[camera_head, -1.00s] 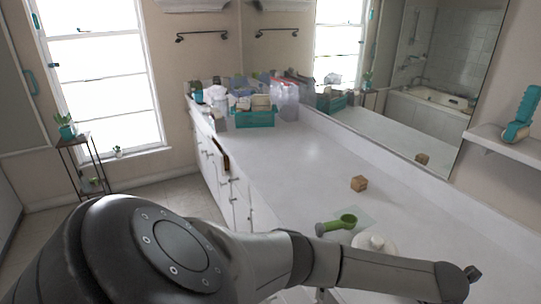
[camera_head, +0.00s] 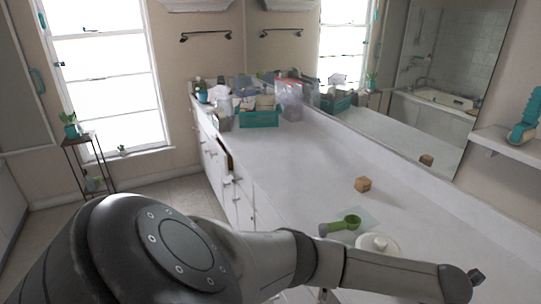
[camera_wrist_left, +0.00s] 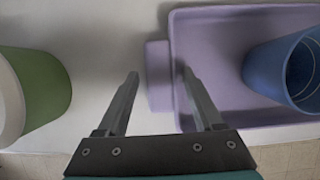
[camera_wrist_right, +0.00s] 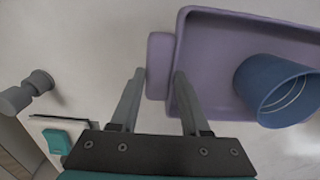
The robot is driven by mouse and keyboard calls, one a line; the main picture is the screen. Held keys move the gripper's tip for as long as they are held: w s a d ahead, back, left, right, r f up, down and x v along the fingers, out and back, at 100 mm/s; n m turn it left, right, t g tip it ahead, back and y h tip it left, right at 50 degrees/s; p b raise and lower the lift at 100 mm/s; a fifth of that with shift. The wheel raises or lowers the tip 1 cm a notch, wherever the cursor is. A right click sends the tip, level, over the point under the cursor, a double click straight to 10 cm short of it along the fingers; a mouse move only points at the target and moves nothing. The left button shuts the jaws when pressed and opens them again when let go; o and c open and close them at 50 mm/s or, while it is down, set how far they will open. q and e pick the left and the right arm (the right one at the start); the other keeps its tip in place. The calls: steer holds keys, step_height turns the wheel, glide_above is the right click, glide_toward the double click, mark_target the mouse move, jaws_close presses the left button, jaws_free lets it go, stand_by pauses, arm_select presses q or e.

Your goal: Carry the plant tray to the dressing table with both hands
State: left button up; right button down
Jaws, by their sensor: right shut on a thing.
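The purple plant tray shows in the left wrist view (camera_wrist_left: 215,60) and the right wrist view (camera_wrist_right: 215,50). My right gripper (camera_wrist_right: 160,76) is shut on a tray handle (camera_wrist_right: 159,55). The head view shows neither tray nor grippers; my arm crosses its foreground. I cannot tell which surface is the dressing table.
A long white counter (camera_head: 300,165) runs below a mirror. It holds a wooden block (camera_head: 362,184), a green scoop (camera_head: 340,226), a white lidded dish (camera_head: 377,244) and a teal basket (camera_head: 259,118). A plant stand (camera_head: 88,165) is by the window.

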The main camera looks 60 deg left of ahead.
arm_select(q)
steer(key=shift+o, duration=0.7)
arm_select(e)
steer(key=shift+s+f, duration=0.15)
steer(key=shift+f, duration=0.05)
steer(key=c, duration=0.7)
jaws_free()
steer(key=shift+c, duration=0.2)
arm_select(q)
steer(key=shift+d, duration=0.1)
arm_select(e)
steer(key=o, duration=0.4)
steer(key=shift+o, duration=0.2)
steer(key=shift+r, duration=0.1)
arm_select(q)
steer(key=shift+c, duration=0.3)
steer(key=c, duration=0.3)
arm_select(e)
steer(key=c, duration=0.4)
arm_select(q)
steer(key=shift+r, duration=0.15)
arm_select(e)
steer(key=shift+r, duration=0.2)
